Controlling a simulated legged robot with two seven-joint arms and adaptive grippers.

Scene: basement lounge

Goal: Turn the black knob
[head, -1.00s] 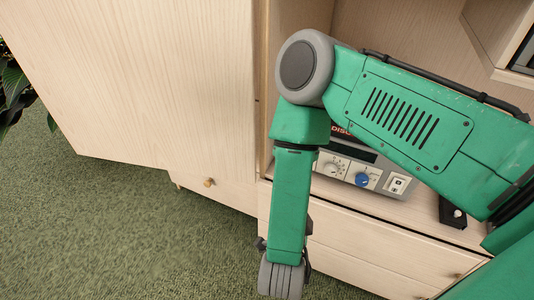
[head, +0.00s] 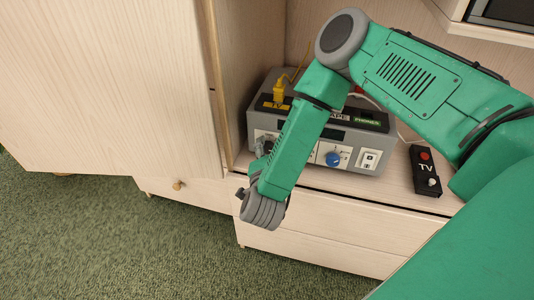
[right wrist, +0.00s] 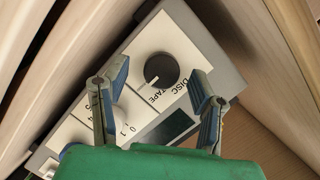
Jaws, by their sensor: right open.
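The black knob (right wrist: 160,72) is round with a pale pointer line and sits on the white front panel of a grey box (right wrist: 205,42), near the printed words TAPE and DISC. My right gripper (right wrist: 158,80) is open, with one finger on each side of the knob in the right wrist view. I cannot tell whether either finger touches it. My left gripper is not in view.
A blue knob (head: 333,159) and a white switch (head: 370,159) are on the same panel. A yellow plug (head: 279,90) stands on top of the box. A cabinet door (head: 110,90) stands at the left.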

